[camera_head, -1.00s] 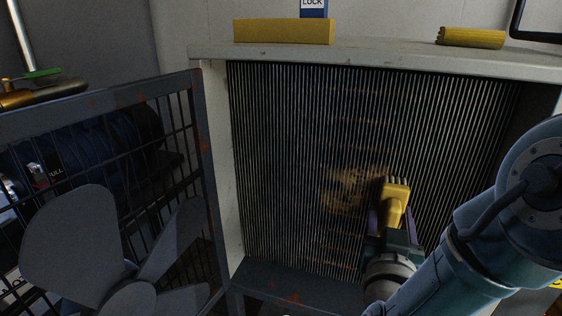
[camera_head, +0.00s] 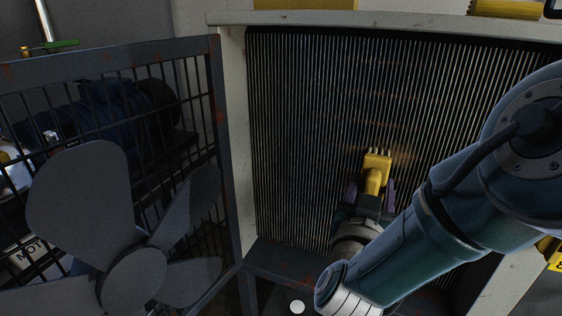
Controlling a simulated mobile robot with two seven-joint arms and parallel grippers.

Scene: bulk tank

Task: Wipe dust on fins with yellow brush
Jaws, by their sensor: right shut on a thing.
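The yellow brush (camera_head: 375,172) is in my right gripper (camera_head: 370,194), which is shut on it. The brush head is up against or close in front of the dark vertical fins (camera_head: 305,130), right of their middle; exact contact cannot be told. A small faint brownish dust patch (camera_head: 402,157) shows on the fins just right of the brush head. Any dust behind the brush and arm is hidden. My left gripper is not in view.
A pale cabinet frame (camera_head: 235,140) surrounds the fins. At left stands an open dark grille door (camera_head: 222,120) with a grey fan (camera_head: 133,270). A yellow block (camera_head: 305,4) and another yellow item (camera_head: 505,8) lie on top. Behind the grille is a blue motor (camera_head: 100,120).

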